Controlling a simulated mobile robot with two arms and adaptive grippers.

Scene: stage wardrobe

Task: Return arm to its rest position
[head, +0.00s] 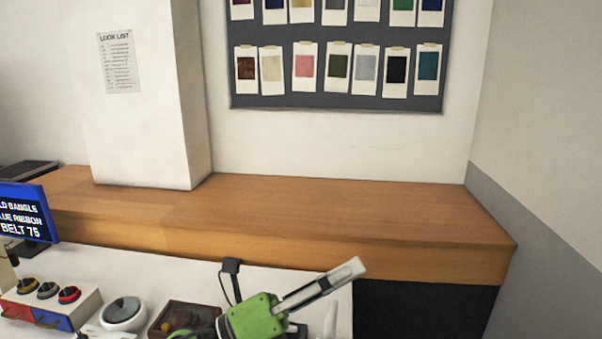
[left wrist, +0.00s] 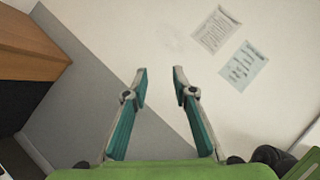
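My left gripper (head: 352,272) has a green body and grey fingers. In the head view it is held over the right end of the white table, its fingers pointing up and to the right, seen nearly edge-on. In the left wrist view the two teal-padded fingers (left wrist: 160,74) stand apart with nothing between them. My right gripper is not seen.
A white table (head: 200,270) holds a control box (head: 55,305), a round white dish (head: 123,314) and a dark tray (head: 185,318). A blue-framed screen (head: 25,212) stands at left. The wooden counter (head: 330,215) behind is bare, below a swatch board (head: 340,100).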

